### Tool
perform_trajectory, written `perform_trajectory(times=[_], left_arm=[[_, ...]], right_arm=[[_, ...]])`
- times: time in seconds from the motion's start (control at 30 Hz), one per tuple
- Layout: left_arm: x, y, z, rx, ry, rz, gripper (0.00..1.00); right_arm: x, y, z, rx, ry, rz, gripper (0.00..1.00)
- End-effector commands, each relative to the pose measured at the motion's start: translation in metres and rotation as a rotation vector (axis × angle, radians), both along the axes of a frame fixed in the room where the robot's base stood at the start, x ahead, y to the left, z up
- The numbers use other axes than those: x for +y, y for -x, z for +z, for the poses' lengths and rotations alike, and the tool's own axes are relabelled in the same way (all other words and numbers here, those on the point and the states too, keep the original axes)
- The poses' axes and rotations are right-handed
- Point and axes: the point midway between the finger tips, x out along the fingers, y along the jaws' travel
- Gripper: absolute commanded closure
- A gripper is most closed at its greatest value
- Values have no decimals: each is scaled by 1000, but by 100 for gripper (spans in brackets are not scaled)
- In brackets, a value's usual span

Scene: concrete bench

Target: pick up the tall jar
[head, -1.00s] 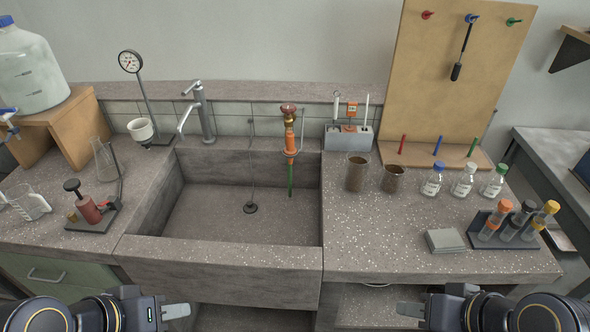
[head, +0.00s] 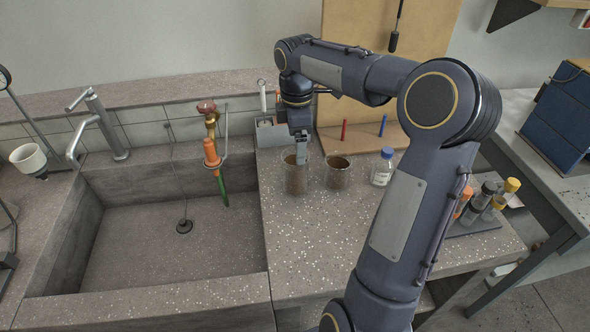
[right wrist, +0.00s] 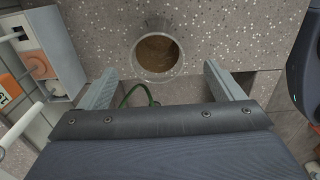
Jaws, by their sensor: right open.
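The tall jar (head: 296,180) is a clear, open-topped vessel with brown contents, standing upright on the speckled counter to the right of the sink. A shorter brown jar (head: 338,173) stands just right of it. My right gripper (head: 301,158) points down at the tall jar's top and hides part of its rim. In the right wrist view the round mouth of the jar (right wrist: 157,52) lies ahead of the gap between the open, empty fingers (right wrist: 162,82). I cannot tell whether a finger touches it. My left gripper is out of view.
A tool holder (head: 275,135) stands behind the tall jar. A blue-capped bottle (head: 382,170) stands right of the short jar, with a tube rack (head: 478,222) farther right. The sink (head: 160,235) opens on the left. The counter in front of the jars (head: 310,240) is clear.

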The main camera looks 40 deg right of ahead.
Motion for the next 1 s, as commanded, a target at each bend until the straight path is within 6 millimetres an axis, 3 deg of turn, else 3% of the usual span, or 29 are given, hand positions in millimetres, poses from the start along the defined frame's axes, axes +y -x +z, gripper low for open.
perform_trajectory(times=[0.5, 0.8, 1.0], left_arm=[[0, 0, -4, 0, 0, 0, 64], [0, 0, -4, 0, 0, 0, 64], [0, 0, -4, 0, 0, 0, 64]], right_arm=[[1, -5, -67, 3, -1, 0, 12], [1, -5, -72, 0, -1, -1, 12], [1, -5, -72, 0, -1, -1, 37]])
